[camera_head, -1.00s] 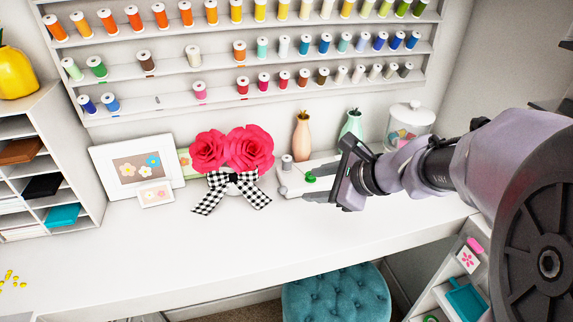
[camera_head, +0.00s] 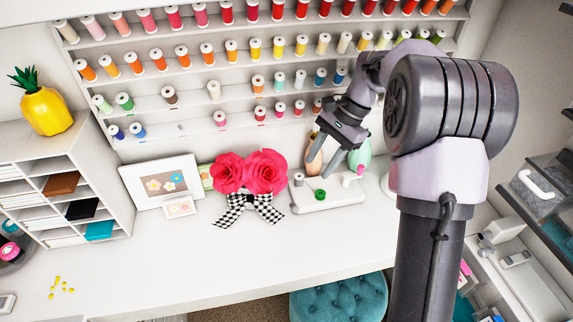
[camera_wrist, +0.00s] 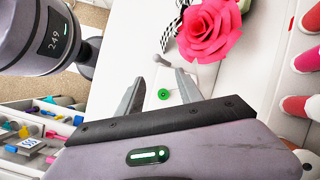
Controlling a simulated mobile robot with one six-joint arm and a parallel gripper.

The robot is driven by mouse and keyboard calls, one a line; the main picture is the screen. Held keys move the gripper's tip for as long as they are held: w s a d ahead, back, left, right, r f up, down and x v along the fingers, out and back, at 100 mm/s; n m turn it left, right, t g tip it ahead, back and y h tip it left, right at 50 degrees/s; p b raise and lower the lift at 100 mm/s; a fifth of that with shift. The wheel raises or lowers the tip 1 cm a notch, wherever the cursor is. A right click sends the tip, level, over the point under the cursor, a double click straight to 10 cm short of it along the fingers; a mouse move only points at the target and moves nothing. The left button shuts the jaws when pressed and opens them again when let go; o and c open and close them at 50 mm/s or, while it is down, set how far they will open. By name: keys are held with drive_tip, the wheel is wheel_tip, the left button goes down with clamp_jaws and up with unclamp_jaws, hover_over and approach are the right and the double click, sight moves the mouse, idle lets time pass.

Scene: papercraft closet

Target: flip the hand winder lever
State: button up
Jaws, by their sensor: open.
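The hand winder (camera_head: 339,197) is a low white base on the desk, right of the red paper roses. A green knob (camera_head: 320,194) sits on it, with a grey post (camera_head: 298,179) at its left end. I cannot tell for sure which part is the lever. My gripper (camera_head: 319,162) is open and empty, pointing down above the winder and apart from it. In the wrist view the green knob (camera_wrist: 164,94) appears between the open fingers (camera_wrist: 158,76); a small grey piece (camera_wrist: 161,60) lies just beyond the fingertips.
The roses with a checked bow (camera_head: 250,178) stand close on the left. A peach vase (camera_head: 314,160) and a mint vase (camera_head: 360,157) stand behind the winder, near the fingers. Thread racks (camera_head: 190,92) fill the wall.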

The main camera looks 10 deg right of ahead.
sight(296, 207)
drive_tip(key=b+x, duration=0.2)
drive_tip(key=x, duration=0.3)
drive_tip(key=b+x, duration=0.2)
drive_tip(key=x, duration=0.4)
drive_tip(key=b+x, duration=0.2)
drive_tip(key=x, duration=0.4)
drive_tip(key=shift+s+d+f, duration=0.2)
drive_tip(key=shift+s+f, duration=0.1)
drive_tip(key=shift+s, duration=0.1)
